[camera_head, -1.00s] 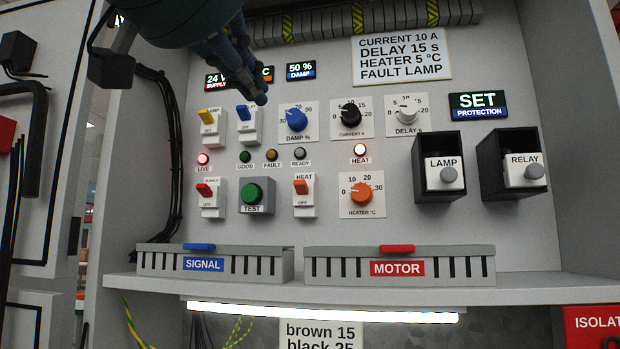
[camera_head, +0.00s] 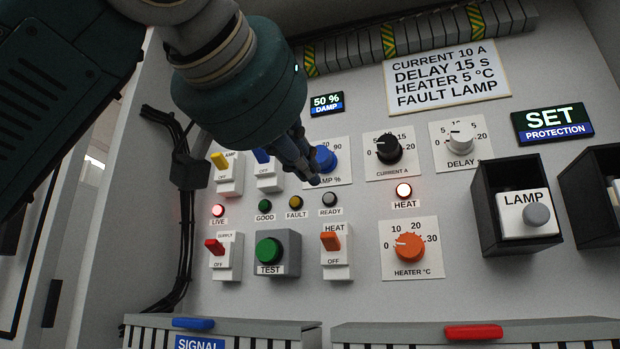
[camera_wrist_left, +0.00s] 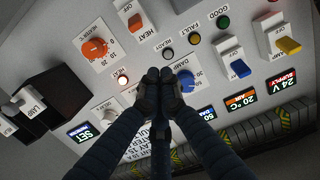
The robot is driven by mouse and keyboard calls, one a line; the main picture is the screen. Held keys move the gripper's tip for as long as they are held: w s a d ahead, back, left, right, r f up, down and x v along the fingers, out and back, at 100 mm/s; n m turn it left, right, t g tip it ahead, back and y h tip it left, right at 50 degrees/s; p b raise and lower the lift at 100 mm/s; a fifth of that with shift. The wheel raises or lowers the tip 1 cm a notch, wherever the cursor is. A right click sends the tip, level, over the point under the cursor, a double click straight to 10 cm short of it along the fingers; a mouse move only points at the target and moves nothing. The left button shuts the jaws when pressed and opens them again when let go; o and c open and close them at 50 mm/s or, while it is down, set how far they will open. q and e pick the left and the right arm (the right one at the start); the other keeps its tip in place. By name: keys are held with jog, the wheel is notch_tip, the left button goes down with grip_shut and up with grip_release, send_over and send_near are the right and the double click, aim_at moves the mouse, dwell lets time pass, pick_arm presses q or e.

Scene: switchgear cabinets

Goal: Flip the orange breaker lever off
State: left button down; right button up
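The orange breaker lever (camera_head: 331,241) sits on the white HEAT breaker (camera_head: 337,268). It is in the upper part of its housing, with OFF readable below it. The lever also shows at the top of the wrist view (camera_wrist_left: 136,22), where the panel appears upside down. The HEAT lamp (camera_head: 404,190) above right glows. My left gripper (camera_head: 312,181) is in front of the blue DAMP knob (camera_head: 325,158), above the orange lever and apart from it. In the wrist view its fingertips (camera_wrist_left: 159,73) are together with nothing between them. My right gripper is not in view.
The green TEST button (camera_head: 269,251) stands left of the breaker, and the orange HEATER knob (camera_head: 409,247) stands right. A red SUPPLY lever (camera_head: 214,246) is further left. The LAMP box (camera_head: 515,205) juts out at right. Slotted ducts (camera_head: 477,332) run below.

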aim_at(324, 234)
pick_arm(q)
jog(key=p+x, duration=0.1)
jog(key=x, duration=0.1)
jog(key=p+x, duration=0.1)
jog(key=x, duration=0.2)
jog(key=p+x, duration=0.1)
jog(key=x, duration=0.1)
jog(key=shift+w+r+p, duration=0.25)
jog(key=shift+p, duration=0.05)
jog(key=shift+p+x, duration=0.3)
jog(key=shift+x, duration=0.45)
jog(key=f, duration=0.1)
jog(key=s+f, duration=0.1)
jog(key=shift+a+f, duration=0.1)
jog(key=shift+f, duration=0.2)
jog(key=shift+s+a+f, duration=0.25)
jog(key=shift+s+f, duration=0.4)
jog(key=shift+w+f, duration=0.1)
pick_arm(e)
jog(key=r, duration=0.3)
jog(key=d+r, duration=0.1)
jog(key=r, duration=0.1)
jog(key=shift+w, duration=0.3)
pick_arm(q)
jog(key=shift+w+d, duration=0.1)
jog(key=shift+d, duration=0.05)
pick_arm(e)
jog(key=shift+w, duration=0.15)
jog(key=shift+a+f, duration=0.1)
